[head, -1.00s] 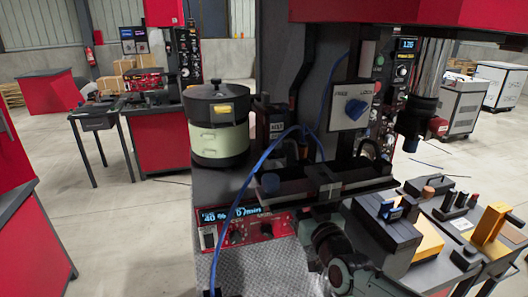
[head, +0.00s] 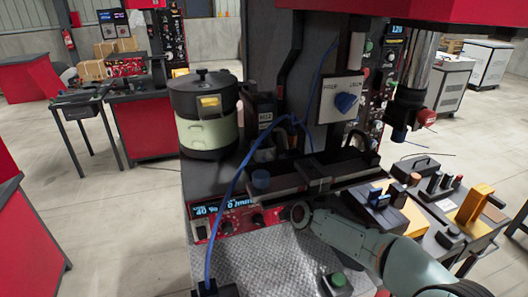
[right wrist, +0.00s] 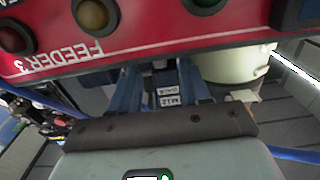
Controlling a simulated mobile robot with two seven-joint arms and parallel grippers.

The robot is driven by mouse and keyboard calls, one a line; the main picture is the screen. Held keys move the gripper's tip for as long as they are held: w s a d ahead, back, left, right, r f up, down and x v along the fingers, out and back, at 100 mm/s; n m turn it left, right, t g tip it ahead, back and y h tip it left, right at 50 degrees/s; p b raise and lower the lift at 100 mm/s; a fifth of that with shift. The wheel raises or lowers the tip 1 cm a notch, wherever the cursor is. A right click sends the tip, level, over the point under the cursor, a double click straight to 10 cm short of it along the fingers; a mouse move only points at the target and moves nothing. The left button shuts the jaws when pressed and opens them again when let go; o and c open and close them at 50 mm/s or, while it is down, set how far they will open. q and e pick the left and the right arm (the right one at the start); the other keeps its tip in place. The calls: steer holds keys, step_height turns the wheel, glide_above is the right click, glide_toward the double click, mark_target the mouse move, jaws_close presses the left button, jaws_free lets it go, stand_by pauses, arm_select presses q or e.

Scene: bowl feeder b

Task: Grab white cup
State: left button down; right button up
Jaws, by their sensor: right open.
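No plain white cup can be made out. The nearest match is a pale cream-green round container (head: 208,130) with a black lid, standing on the feeder machine at centre left in the head view. Its pale wall also shows at the upper right of the right wrist view (right wrist: 235,62). My right gripper (head: 318,184) is to the right of the container and lower, at the machine's front, apart from it. In the right wrist view its blue fingers (right wrist: 160,85) stand apart with nothing held between them. My left gripper is in neither view.
A blue cable (head: 232,190) hangs down the machine's front. A red control panel (head: 240,216) sits below the container. A dark rail (head: 345,168) runs beside my right gripper. The cart at right (head: 450,212) holds several parts. Open floor lies at left.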

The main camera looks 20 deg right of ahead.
mark_target(271, 156)
steer(key=w+p, duration=0.1)
steer(key=w, duration=0.3)
steer(key=shift+d+r, duration=0.1)
jaws_close()
steer(key=shift+r, duration=0.15)
steer(key=shift+r, duration=0.15)
